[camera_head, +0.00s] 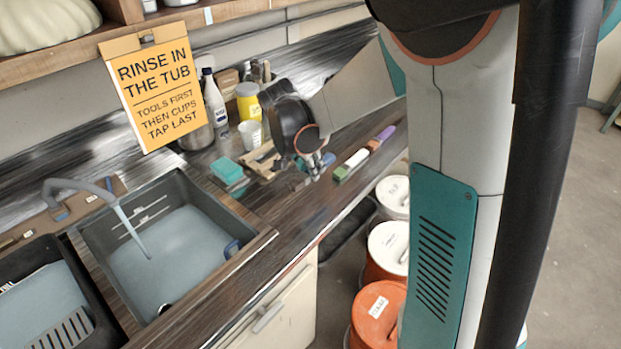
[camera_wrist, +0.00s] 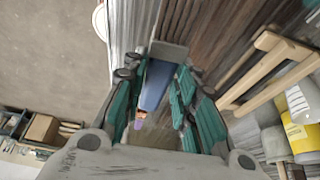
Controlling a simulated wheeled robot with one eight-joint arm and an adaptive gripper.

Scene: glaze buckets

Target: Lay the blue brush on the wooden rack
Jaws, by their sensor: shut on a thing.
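My gripper (camera_head: 314,172) is over the counter, to the right of the wooden rack (camera_head: 262,160) in the head view. In the wrist view my gripper (camera_wrist: 155,100) has its teal fingers closed on both sides of the blue brush (camera_wrist: 157,82). The brush lies lengthwise between the fingers, and its far parts are partly hidden. In the head view only a bit of blue (camera_head: 328,159) shows beside the fingers. The light wooden rack (camera_wrist: 262,72) also shows in the wrist view, to the right of the gripper and apart from the brush.
A teal sponge (camera_head: 228,170) is left of the rack. A white cup (camera_head: 251,134) and yellow container (camera_head: 248,101) stand behind. The water-filled sink (camera_head: 170,250) is at left; lidded buckets (camera_head: 388,245) stand below.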

